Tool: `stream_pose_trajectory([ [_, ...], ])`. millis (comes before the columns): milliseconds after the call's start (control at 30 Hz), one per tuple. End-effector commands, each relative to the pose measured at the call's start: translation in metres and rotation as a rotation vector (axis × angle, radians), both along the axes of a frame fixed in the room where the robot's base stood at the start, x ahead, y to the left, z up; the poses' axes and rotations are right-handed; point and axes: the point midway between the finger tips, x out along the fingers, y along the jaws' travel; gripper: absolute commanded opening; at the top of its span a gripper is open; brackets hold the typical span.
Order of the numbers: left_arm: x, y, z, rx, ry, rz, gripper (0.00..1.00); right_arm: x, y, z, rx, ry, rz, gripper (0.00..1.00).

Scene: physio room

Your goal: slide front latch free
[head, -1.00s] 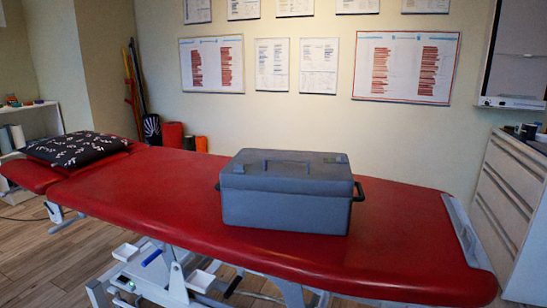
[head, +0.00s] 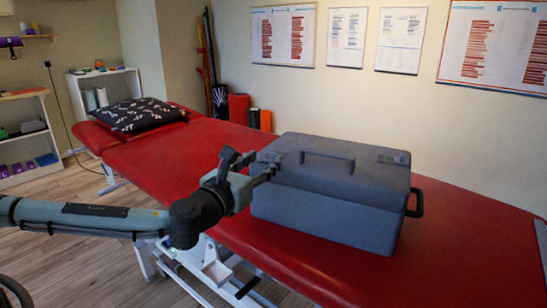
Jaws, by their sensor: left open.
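A grey lidded case (head: 330,205) stands on the red treatment table, its lid (head: 345,165) down. It has a flat handle on top and a dark side handle (head: 415,203) at its right end. My left gripper (head: 268,168) is open at the case's left end, by the lid's edge. I cannot tell whether its fingers touch the case. No front latch can be made out; the gripper covers part of the left end. My right gripper is not in view.
The red treatment table (head: 180,165) has free room left of the case and on its right. A black patterned pillow (head: 132,115) lies at the far end. Shelves (head: 25,145) stand at the left, and rollers (head: 238,108) stand by the wall.

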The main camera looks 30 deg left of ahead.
Motion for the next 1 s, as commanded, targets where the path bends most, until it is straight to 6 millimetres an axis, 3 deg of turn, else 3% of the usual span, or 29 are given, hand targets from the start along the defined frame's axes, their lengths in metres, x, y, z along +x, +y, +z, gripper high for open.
stream_pose_trajectory([
  [400,0.044,0.007,0.001,-0.003,0.001,0.004,0.45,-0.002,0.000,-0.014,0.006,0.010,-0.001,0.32],
  [767,0.049,0.007,-0.001,-0.001,0.003,0.002,0.45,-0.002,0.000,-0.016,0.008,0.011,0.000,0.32],
  [1000,0.049,0.007,-0.001,0.000,0.003,0.003,0.17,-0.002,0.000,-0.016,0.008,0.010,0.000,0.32],
])
